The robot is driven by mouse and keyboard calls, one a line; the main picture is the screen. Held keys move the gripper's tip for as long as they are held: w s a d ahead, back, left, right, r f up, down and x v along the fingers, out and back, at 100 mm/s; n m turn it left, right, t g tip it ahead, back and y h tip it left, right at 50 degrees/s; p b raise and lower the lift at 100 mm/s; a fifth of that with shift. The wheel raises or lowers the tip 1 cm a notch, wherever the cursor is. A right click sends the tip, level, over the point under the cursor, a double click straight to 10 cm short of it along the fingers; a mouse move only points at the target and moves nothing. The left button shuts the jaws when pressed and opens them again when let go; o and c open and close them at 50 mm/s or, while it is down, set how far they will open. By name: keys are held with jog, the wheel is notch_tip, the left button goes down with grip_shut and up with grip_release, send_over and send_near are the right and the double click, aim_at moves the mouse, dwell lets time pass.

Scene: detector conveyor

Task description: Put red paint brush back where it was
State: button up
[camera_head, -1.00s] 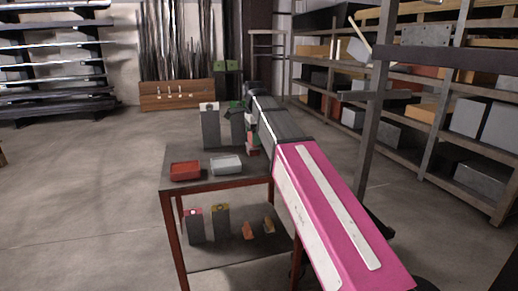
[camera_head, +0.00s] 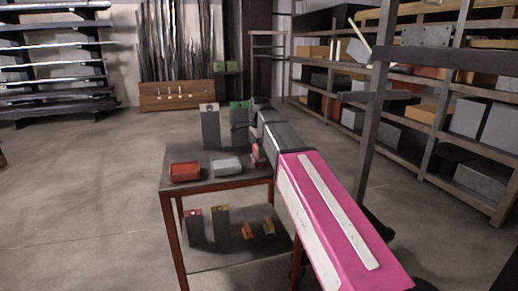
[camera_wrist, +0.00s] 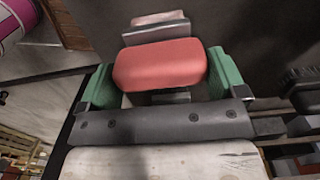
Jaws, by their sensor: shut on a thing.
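In the wrist view, my gripper (camera_wrist: 161,78) has green fingers on both sides of a red block-shaped piece (camera_wrist: 160,64), which I take to be the red paint brush. The fingers are shut on it. A pale, metallic piece shows just beyond it. In the head view, my forearm reaches over the right end of the table (camera_head: 168,157) and hides most of the gripper. A small red piece shows beside the forearm at the table's right end; I cannot tell whether it is the held brush.
A red tray (camera_head: 185,172) and a grey tray (camera_head: 227,166) stand on the table top. A white-topped grey box (camera_head: 210,128) and a green-topped box (camera_head: 239,128) stand behind. The lower shelf holds two boxes and small orange items. Storage racks (camera_head: 440,120) line the right.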

jog(key=o, duration=0.5)
jog(key=shift+o, duration=0.2)
notch_tip(320, 180, up, 12)
dwell(0.4)
